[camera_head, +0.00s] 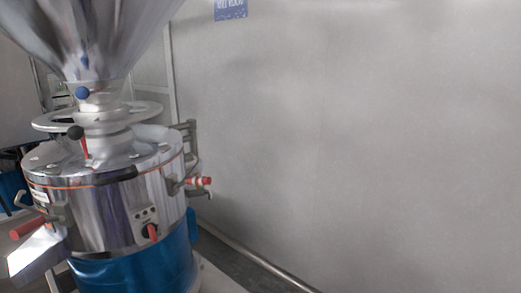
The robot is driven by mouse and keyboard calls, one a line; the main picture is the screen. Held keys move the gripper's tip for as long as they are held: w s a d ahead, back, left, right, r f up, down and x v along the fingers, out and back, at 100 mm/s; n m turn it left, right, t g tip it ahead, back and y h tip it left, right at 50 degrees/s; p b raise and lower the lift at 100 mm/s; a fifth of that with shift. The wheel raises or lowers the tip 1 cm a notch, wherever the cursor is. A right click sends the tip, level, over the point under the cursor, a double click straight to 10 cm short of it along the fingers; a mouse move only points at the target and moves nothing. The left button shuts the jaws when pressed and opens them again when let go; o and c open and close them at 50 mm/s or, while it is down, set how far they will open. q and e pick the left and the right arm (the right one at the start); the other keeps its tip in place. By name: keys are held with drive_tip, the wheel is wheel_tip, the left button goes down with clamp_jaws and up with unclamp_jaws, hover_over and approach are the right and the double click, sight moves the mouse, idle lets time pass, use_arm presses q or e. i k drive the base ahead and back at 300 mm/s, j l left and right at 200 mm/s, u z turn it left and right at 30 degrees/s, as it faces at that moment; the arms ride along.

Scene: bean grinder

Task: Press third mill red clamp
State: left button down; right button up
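A steel mill (115,195) with a blue base (140,272) stands at the left of the head view. A clamp with a red handle (199,181) sits on the right side of its drum. Another red-handled clamp (27,228) sticks out at the left beside the metal spout (36,254). I cannot tell from this view which mill in the row this is. Neither of my grippers is in view.
A large steel hopper (90,35) rises above the mill. A red switch (152,232) is on the drum front. A black-knobbed lever (76,132) is on top. A plain grey wall (370,140) fills the right, with a pipe (255,257) along its foot.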

sight(17, 233)
drive_tip(key=u, duration=1.45)
